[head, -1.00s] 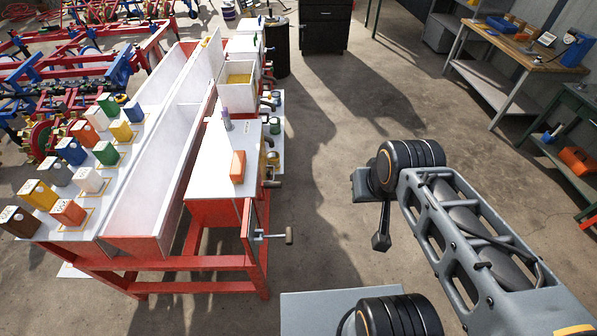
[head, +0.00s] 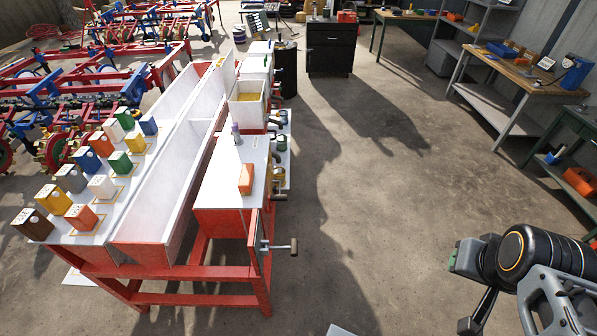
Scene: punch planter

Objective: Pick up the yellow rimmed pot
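A small pot with a yellowish rim (head: 279,173) stands on the narrow shelf along the right side of the red and white planter, among metal fittings. It is small and partly hidden, so its rim is hard to make out. A green-toned pot (head: 281,142) stands farther back on the same shelf. My arm comes in at the lower right, and its end, with what seems to be my gripper (head: 466,262), is over the floor, well right of the planter and apart from the pots. Whether its fingers are open or shut does not show.
The planter's white top (head: 222,188) carries an orange block (head: 246,179) and a small purple-topped bottle (head: 236,134). A crank handle (head: 281,248) sticks out from its front right. Several coloured boxes stand on the left panel. Open concrete floor (head: 370,200) lies between planter and workbench (head: 530,62).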

